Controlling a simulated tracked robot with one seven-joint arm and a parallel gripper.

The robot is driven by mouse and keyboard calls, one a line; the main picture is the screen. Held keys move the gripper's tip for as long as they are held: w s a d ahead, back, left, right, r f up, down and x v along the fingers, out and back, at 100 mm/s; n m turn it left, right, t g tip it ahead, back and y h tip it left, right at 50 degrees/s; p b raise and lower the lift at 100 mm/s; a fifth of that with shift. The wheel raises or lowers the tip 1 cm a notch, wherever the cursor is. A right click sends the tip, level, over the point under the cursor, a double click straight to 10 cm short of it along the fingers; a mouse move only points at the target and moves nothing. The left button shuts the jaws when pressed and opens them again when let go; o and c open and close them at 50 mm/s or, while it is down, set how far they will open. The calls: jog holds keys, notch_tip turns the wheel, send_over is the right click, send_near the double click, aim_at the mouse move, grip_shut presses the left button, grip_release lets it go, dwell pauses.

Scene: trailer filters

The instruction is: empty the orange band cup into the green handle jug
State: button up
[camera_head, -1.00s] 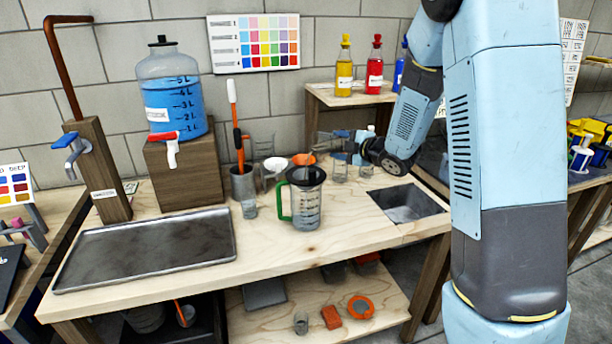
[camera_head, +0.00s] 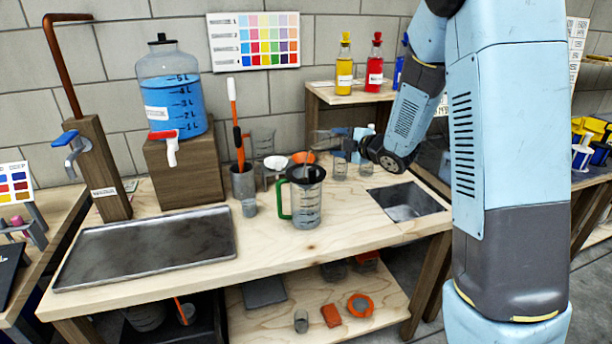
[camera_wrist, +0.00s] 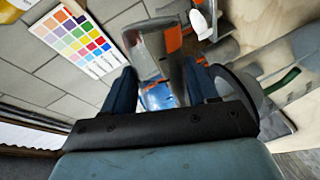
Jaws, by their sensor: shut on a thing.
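The green handle jug (camera_head: 308,205) stands upright on the wooden bench, with a dark rim and a green handle on its left. Its rim and handle also show at the right of the wrist view (camera_wrist: 287,80). My gripper (camera_head: 343,146) is above the bench, just above and to the right of the jug. The cup appears tilted over towards the jug side. Its contents and any stream are too faint to tell.
A metal tray (camera_head: 150,250) lies at the bench's left, and a sink (camera_head: 405,205) is at the right. A water container (camera_head: 172,95) stands on a wood block behind.

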aim_at(335, 141)
jog(key=shift+s+a+r+n+t+p, duration=0.3)
jog(key=shift+a+r+n+p, duration=0.15)
jog(key=shift+r+n+p, duration=0.4)
dwell(2.1)
jog(key=shift+s+a+r+n+h, duration=0.15)
jog(key=shift+r+n+h, duration=0.15)
jog(key=shift+n, duration=0.2)
jog(key=shift+s+a+r+n+h, duration=0.1)
jog(key=shift+r+n+h, duration=0.1)
jog(key=shift+r+n, duration=0.25)
dwell(1.8)
jog(key=shift+s+a+r+n+t, duration=0.2)
jog(key=shift+a+r+n+t, duration=0.15)
jog(key=shift+n, duration=0.25)
jog(key=shift+s+a+r+n+t, duration=0.25)
jog(key=shift+r+n, duration=0.2)
jog(key=shift+n, duration=0.15)
dwell(1.1)
